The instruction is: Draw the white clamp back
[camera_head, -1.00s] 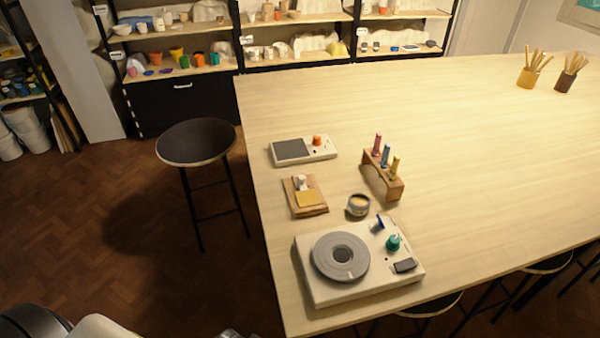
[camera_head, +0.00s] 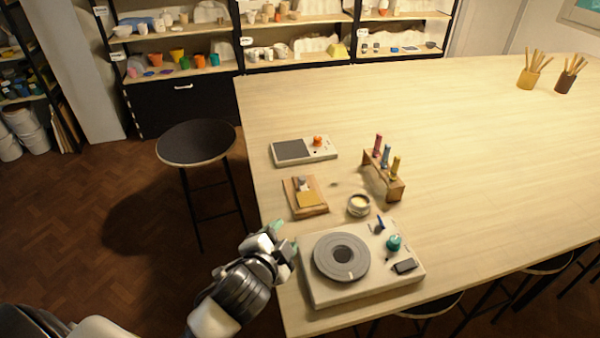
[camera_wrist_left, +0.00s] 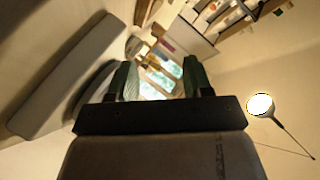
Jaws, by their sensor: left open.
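The white clamp (camera_head: 302,183) is a small pale piece at the upper part of a wooden board (camera_head: 317,209). A yellow tile (camera_head: 308,198) lies on the board just below it. The clamp is too small to tell its exact position on the tile. My left gripper (camera_head: 285,236) is over the table's left edge, below the board and left of the grey-wheeled device, apart from the clamp. Its two green-tipped fingers stand open and empty, as the left wrist view (camera_wrist_left: 162,82) also shows. I cannot make out the clamp clearly in that view. My right gripper is not in view.
The white device with a grey wheel (camera_head: 341,257) stands close right of my gripper. A small round jar (camera_head: 358,206), a rack of coloured tools (camera_head: 394,188) and a scale-like box (camera_head: 292,150) are near the board. A stool (camera_head: 196,143) stands left.

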